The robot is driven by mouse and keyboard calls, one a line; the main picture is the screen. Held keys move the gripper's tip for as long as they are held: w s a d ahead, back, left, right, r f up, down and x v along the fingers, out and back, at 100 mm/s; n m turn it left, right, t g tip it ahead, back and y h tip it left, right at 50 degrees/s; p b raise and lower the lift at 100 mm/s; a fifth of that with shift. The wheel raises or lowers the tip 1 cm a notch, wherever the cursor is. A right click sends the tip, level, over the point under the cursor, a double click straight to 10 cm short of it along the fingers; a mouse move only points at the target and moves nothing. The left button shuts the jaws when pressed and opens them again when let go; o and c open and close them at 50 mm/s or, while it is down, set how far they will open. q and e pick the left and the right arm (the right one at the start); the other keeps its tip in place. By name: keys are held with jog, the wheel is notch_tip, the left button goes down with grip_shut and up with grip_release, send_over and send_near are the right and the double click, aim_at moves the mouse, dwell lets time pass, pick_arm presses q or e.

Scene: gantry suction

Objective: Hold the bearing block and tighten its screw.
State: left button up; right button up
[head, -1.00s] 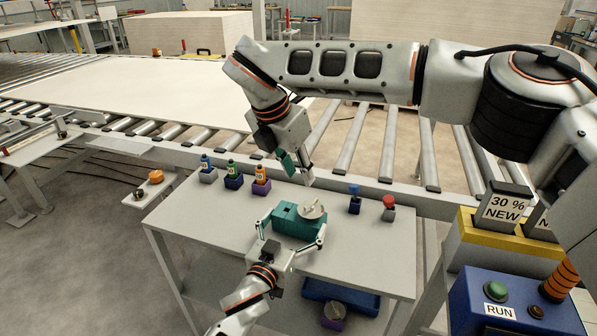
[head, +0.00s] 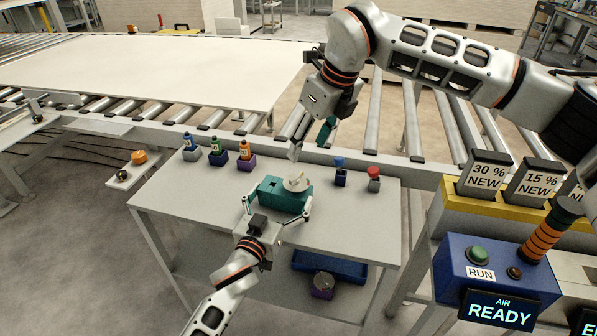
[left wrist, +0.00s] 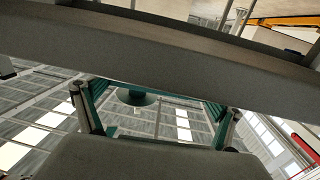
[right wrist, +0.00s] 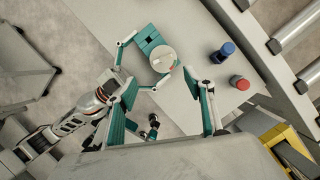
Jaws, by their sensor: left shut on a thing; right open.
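The teal bearing block (head: 270,190) sits on the grey table, with a round pale metal disc (head: 297,182) on its top. In the right wrist view the block (right wrist: 145,38) and disc (right wrist: 163,58) show from above; a small mark on the disc may be the screw. My left gripper (head: 277,207) is shut on the block, one finger on each side. In the left wrist view its fingers flank a teal round shape that I cannot identify for sure. My right gripper (head: 310,142) is open and empty, above and behind the block near the table's back edge.
A blue-topped item (head: 340,172) and a red-topped item (head: 374,178) stand right of the block. A roller conveyor (head: 250,125) with a large board lies behind. A blue RUN box (head: 490,265) is at right.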

aim_at(297, 175)
jog(key=w+f, duration=0.1)
jog(key=f, duration=0.2)
jog(key=w+a+f+n, duration=0.1)
jog(key=f, duration=0.3)
jog(key=w+a+f+n, duration=0.1)
jog(key=f, duration=0.2)
jog(key=shift+a+f+y, duration=0.15)
jog(key=shift+f+y, duration=0.1)
jog(key=shift+y, duration=0.15)
jog(key=c, duration=1.1)
